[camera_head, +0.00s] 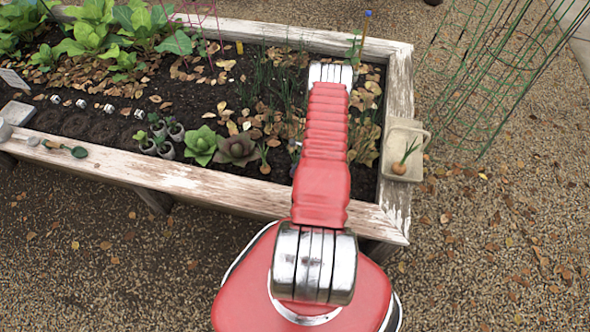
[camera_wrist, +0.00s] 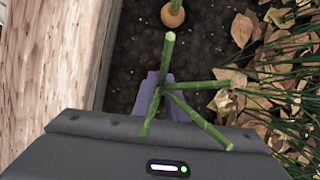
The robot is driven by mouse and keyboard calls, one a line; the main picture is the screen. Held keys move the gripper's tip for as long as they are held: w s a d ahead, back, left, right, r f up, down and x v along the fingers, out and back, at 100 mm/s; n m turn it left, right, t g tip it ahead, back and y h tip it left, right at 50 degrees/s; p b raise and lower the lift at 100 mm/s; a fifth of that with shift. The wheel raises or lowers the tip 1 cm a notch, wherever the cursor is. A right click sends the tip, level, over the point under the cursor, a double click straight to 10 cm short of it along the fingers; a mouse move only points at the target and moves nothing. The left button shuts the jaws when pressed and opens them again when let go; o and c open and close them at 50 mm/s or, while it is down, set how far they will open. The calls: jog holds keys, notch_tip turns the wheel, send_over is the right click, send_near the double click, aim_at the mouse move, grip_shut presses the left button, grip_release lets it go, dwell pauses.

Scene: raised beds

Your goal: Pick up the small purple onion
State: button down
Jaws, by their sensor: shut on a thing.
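My gripper (camera_wrist: 153,90) shows in the wrist view as a dark body with pale purple fingers, low over the soil near the bed's wooden wall. It is shut on the small purple onion, of which I make out only the green cut stalks (camera_wrist: 185,103) fanning up in front of the fingers. The bulb is hidden. In the head view my red arm reaches over the bed and covers the gripper and the onion.
A tan onion (camera_wrist: 173,14) stands in the soil just ahead. Dry leaves and grassy stems (camera_wrist: 285,75) crowd the right. The raised bed's wooden rim (camera_head: 397,105) bears a beige tray (camera_head: 404,135) with another onion (camera_head: 399,168). Wire cages (camera_head: 497,70) stand beyond.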

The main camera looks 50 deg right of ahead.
notch_tip(320, 180, up, 9)
dwell(0.5)
